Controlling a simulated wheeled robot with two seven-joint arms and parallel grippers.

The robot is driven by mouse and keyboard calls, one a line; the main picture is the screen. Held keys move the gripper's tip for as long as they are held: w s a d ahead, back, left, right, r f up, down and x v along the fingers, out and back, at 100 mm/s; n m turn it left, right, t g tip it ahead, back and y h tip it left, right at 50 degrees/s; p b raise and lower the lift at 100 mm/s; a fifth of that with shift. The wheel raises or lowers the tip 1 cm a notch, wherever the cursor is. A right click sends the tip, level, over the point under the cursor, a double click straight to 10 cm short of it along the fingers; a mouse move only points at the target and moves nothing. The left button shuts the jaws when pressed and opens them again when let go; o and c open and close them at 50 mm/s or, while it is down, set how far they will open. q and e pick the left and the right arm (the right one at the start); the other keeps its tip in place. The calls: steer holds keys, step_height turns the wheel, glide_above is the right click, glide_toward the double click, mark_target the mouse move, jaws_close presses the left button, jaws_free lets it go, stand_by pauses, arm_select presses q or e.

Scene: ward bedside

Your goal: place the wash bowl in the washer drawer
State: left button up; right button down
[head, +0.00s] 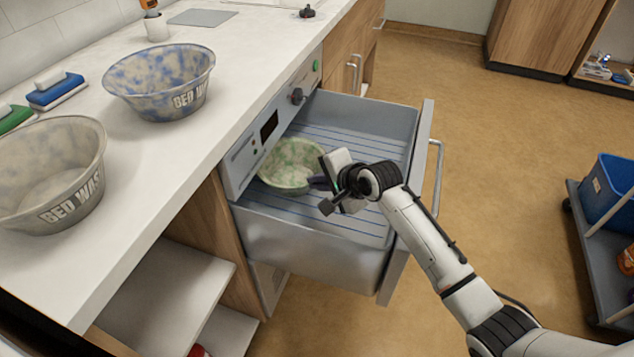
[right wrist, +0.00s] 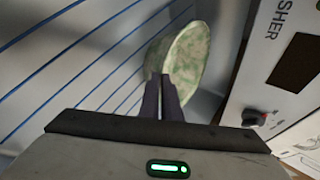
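A green-speckled wash bowl (head: 291,163) is inside the open washer drawer (head: 312,252), at its left end near the control panel. Whether it rests on the drawer floor I cannot tell. It also shows in the right wrist view (right wrist: 186,62). My right gripper (head: 318,183) is over the drawer, its two dark fingers (right wrist: 160,78) close together on the bowl's near rim. My left gripper is not in view.
The white counter (head: 150,180) runs along the left beside the drawer. A blue sponge or brush (head: 56,92) and a green one (head: 14,118) lie on it. A cart with a blue bin (head: 606,190) stands at right. The drawer's right part is clear.

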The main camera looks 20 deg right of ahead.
steer(key=c, duration=2)
jaws_free()
steer(key=shift+f, duration=0.1)
steer(key=shift+r, duration=0.2)
steer(key=p+v, duration=0.3)
steer(key=v, duration=0.9)
steer(key=shift+s+d+f, duration=0.1)
steer(key=shift+f, duration=0.1)
